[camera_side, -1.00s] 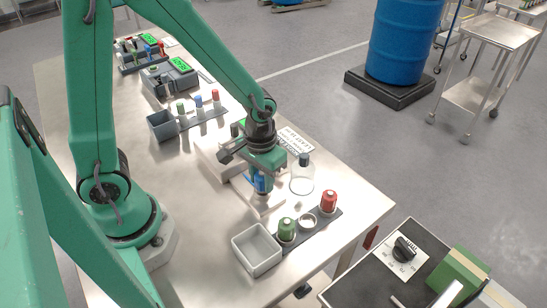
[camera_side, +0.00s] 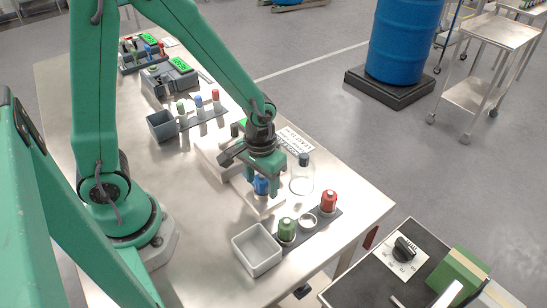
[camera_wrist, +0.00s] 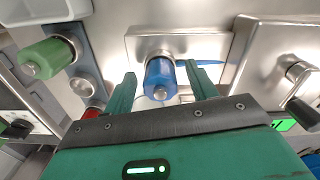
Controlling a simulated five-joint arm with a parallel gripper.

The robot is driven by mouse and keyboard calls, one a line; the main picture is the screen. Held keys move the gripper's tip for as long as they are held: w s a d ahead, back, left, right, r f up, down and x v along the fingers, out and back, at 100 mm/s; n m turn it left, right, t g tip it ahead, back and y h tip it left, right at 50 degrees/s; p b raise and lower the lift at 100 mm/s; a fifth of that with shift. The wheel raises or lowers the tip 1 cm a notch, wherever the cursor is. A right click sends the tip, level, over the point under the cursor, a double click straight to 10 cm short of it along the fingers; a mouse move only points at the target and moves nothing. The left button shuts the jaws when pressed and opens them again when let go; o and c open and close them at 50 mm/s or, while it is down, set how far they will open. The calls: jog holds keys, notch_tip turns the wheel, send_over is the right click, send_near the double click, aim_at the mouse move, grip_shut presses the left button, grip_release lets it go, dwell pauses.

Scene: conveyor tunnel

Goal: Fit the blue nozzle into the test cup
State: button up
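The blue nozzle (camera_side: 261,187) stands on the test fixture under my gripper. In the wrist view, the blue nozzle (camera_wrist: 160,80) has its base in a round metal cup (camera_wrist: 153,55) on a pale metal plate (camera_wrist: 210,46). How deep it sits is hard to tell. My gripper (camera_wrist: 163,88) is open, with one finger on each side of the nozzle and visible gaps between. In the side view, my gripper (camera_side: 263,180) is just above and around the nozzle's top. The fingers partly hide the cup there.
A front rack holds a green nozzle (camera_side: 287,228), an empty socket (camera_side: 308,220) and a red nozzle (camera_side: 329,200). A grey bin (camera_side: 257,250) lies to their left. A clear flask (camera_side: 302,180) stands close right of my gripper. More nozzles and devices stand farther back.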

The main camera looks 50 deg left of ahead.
jog(key=shift+r, duration=0.15)
jog(key=shift+r, duration=3.75)
